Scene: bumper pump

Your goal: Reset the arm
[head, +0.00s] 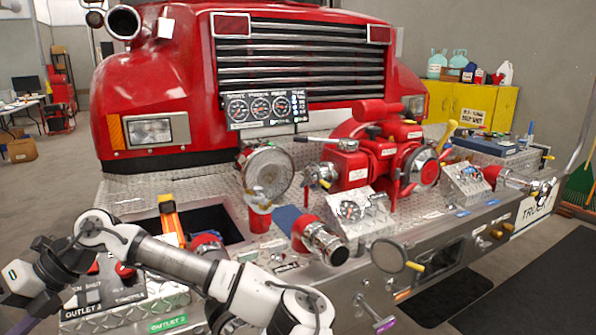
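My arm reaches across the lower left of the head view, in front of the truck's bumper. It bends at a white joint and ends in dark parts at the left edge. My gripper (36,277) seems to be among these dark parts. Its fingers cannot be made out, so whether it is open or shut is unclear. No held object can be seen.
The red fire truck (160,85) fills the middle. Its diamond-plate bumper carries a red pump (375,155), a gauge panel (266,109), a round metal disc (266,171) and a hose outlet (325,243). A yellow cabinet (472,105) stands back right.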

